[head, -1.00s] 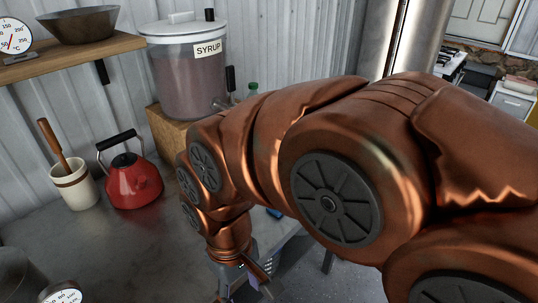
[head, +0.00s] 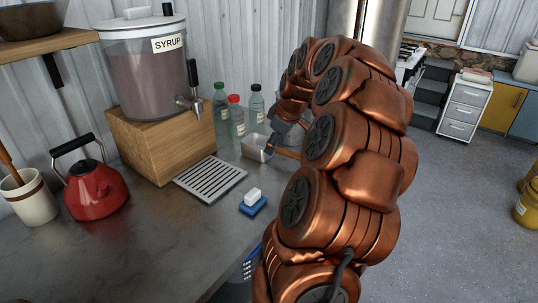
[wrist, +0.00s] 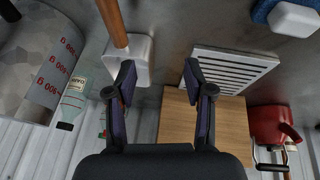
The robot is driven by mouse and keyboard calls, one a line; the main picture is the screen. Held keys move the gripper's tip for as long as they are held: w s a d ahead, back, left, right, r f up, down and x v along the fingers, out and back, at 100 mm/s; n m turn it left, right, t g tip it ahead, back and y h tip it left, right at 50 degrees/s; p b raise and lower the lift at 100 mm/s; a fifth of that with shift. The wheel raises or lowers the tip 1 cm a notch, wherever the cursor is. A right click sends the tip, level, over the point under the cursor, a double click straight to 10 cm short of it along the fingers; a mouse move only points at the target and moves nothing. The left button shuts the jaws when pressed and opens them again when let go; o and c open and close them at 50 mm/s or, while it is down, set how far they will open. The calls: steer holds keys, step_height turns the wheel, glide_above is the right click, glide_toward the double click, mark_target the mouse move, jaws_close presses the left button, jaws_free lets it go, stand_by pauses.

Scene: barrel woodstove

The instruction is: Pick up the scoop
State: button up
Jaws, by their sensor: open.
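The scoop (head: 258,148) lies on the metal counter right of the drip tray, with a pale metal bowl and a wooden handle. In the wrist view the scoop (wrist: 141,50) is ahead of my gripper (wrist: 159,72), left of centre, with its handle running to the top edge. My gripper is open and empty. Its left fingertip overlaps the scoop's bowl in that view; I cannot tell how far above it is. In the head view my gripper (head: 286,132) is beside the scoop, partly hidden by my arm.
Several things stand near: a slotted drip tray (head: 211,178), a blue sponge (head: 253,206) with a white block, and bottles (head: 237,115) behind the scoop. The syrup dispenser (head: 147,75) stands on a wooden block (head: 165,143). A red kettle (head: 95,190) is left. The front counter is clear.

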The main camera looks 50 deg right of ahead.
glide_above(286, 153)
steer(key=s, duration=0.3)
steer(key=shift+w+d+f+h, duration=0.1)
steer(key=shift+d+f+h, duration=0.05)
steer(key=shift+f+h, duration=0.35)
steer(key=shift+w+d+f, duration=0.15)
steer(key=shift+w+f, duration=0.1)
steer(key=shift+f, duration=0.4)
steer(key=shift+w+a+p+x, duration=0.15)
steer(key=shift+p+x, duration=0.45)
steer(key=shift+x, duration=1)
steer(key=shift+w+a+p+x, duration=0.15)
steer(key=shift+p+x, duration=0.45)
steer(key=shift+x, duration=0.95)
steer(key=shift+c, duration=0.3)
jaws_close()
